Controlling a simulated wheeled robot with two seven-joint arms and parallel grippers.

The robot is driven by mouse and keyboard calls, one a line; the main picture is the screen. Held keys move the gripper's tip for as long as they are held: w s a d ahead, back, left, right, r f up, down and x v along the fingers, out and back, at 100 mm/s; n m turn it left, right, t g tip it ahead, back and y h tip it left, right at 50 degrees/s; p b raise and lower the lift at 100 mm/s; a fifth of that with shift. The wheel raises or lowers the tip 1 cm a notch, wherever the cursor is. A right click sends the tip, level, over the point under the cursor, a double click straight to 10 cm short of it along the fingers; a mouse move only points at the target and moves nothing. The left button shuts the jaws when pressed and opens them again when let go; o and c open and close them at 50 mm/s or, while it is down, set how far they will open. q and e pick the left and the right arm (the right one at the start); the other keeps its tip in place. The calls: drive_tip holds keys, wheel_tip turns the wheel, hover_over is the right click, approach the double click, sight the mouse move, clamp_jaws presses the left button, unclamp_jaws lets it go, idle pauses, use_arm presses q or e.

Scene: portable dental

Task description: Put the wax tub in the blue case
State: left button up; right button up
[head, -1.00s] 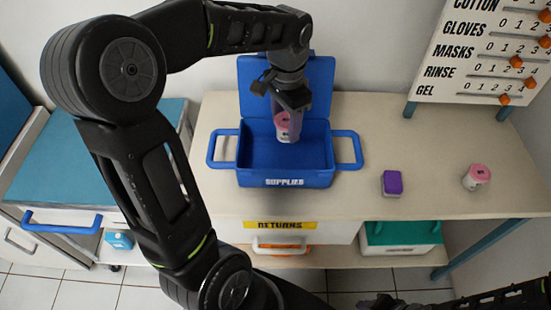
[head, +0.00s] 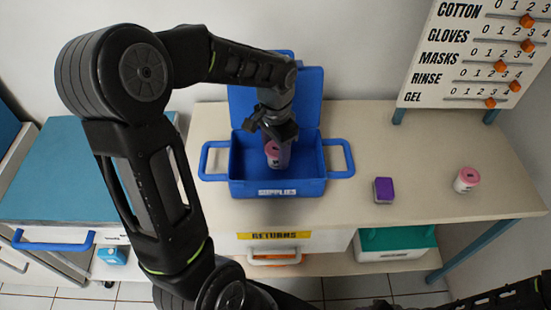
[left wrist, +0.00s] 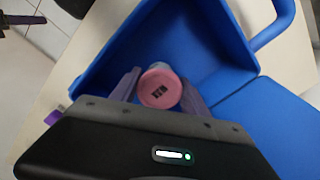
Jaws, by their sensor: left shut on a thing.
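The pink-lidded wax tub (head: 272,149) is upright inside the open blue case (head: 219,176), labelled SUPPLIES. My left gripper (head: 276,146) is shut on the tub from above. In the left wrist view, the tub's pink lid (left wrist: 160,89) shows between the two fingers of the left gripper (left wrist: 158,92), with the blue case's floor and walls (left wrist: 208,40) around it. I cannot tell whether the tub touches the case floor. My right arm shows at the lower right of the head view, and its gripper (head: 381,304) is dark and cut off by the bottom edge.
A purple box (head: 384,190) and another pink-lidded tub (head: 466,180) stand on the counter (head: 420,150) right of the case. The case's lid (head: 305,95) stands open behind it. A slider board (head: 470,55) is at the back right. The counter between is clear.

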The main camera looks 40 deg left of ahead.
sight(276, 161)
use_arm(q)
drive_tip(key=shift+f, duration=1.7)
drive_tip(key=shift+f, duration=0.1)
drive_tip(key=shift+f, duration=0.15)
drive_tip(key=o, duration=1.4)
wheel_tip(276, 161, up, 13)
drive_tip(key=shift+f, duration=0.2)
